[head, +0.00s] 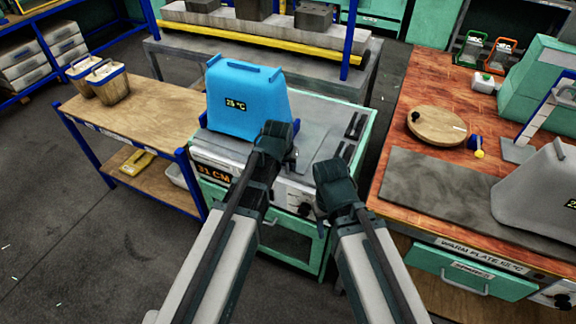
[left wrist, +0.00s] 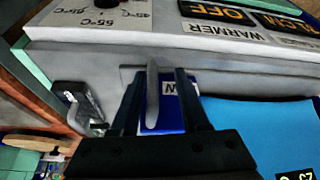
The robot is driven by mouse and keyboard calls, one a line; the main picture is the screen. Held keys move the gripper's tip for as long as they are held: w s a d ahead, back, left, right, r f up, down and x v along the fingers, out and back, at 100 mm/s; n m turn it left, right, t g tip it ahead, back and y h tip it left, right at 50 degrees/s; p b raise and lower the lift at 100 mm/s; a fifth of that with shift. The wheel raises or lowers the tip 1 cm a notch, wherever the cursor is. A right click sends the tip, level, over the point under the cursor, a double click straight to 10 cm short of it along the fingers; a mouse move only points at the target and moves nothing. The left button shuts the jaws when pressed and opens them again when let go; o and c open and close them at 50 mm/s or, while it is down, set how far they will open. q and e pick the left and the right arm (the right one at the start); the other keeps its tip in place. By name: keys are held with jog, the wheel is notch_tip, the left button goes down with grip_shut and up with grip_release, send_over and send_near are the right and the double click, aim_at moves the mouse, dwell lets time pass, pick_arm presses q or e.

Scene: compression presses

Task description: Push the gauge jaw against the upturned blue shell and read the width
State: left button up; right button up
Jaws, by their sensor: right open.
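The blue shell (head: 247,98) stands upturned on the grey-topped bench, with a small display reading 25 °C on its front. A blue jaw edge (head: 297,126) shows at its right side, mostly hidden behind my left gripper (head: 279,136). In the left wrist view the blue jaw (left wrist: 178,122) and an upright grey handle (left wrist: 153,92) lie between my left gripper's fingers (left wrist: 160,100), which are apart with a gap beside the handle. The shell (left wrist: 262,135) is to the right there. The bench readout (head: 214,173) shows 31 CM. My right gripper (head: 335,190) is open and empty before the bench.
A grey shell (head: 545,195) stands on the brick-red table at right, near a dark mat (head: 430,190) and a round wooden board (head: 437,126). A wooden side table (head: 140,120) with two bins (head: 108,80) is at left. A press frame stands behind.

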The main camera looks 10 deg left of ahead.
pick_arm(q)
jog(key=shift+s+d+r, duration=0.1)
jog(key=shift+s+r+p, duration=0.15)
jog(key=shift+r+p, duration=0.25)
jog(key=shift+p, duration=0.15)
jog(key=p+v, duration=1.1)
jog(key=v, duration=0.1)
jog(key=shift+r+p, duration=0.35)
jog(key=shift+r, duration=0.05)
jog(key=shift+s, duration=0.15)
jog(key=s+d+m+g+y, duration=0.1)
jog(key=s+g, duration=0.1)
jog(key=s, duration=0.5)
jog(key=s+d+f+m+g, duration=0.1)
jog(key=s+g, duration=0.2)
jog(key=s, duration=0.5)
jog(key=shift+d+f+y, duration=0.3)
jog(key=shift+y, duration=0.1)
